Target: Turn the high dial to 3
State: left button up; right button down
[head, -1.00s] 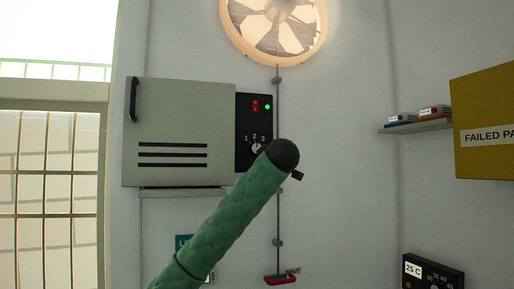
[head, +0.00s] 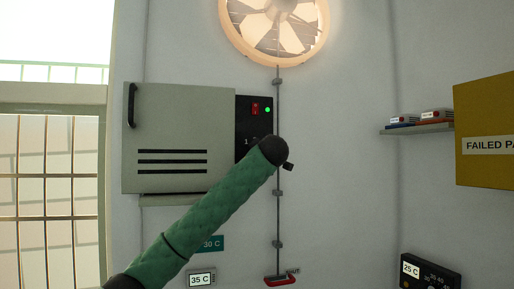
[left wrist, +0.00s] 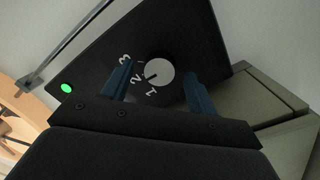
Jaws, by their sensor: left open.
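The high dial (left wrist: 161,72) is a pale round knob on the black control panel (left wrist: 95,55), with 1, 2 and 3 printed around it. Its dark pointer mark appears to face 2. My left gripper (left wrist: 157,69) is open, with its blue fingers on either side of the dial; I cannot tell whether they touch it. In the head view the panel (head: 247,125) is on the right of a grey wall cabinet. My green left arm covers the dial and most of the numbers there. My right gripper is not in view.
The grey cabinet (head: 180,115) has a black handle and vents. A vertical rod (head: 278,215) runs from the round fan (head: 275,25) to a red handle (head: 281,281). A low 25 C box (head: 430,272), a shelf (head: 415,128) and a yellow bin (head: 487,130) are at right.

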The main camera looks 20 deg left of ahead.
pick_arm(q)
jog(key=shift+w+a, duration=0.1)
jog(key=shift+w, duration=0.15)
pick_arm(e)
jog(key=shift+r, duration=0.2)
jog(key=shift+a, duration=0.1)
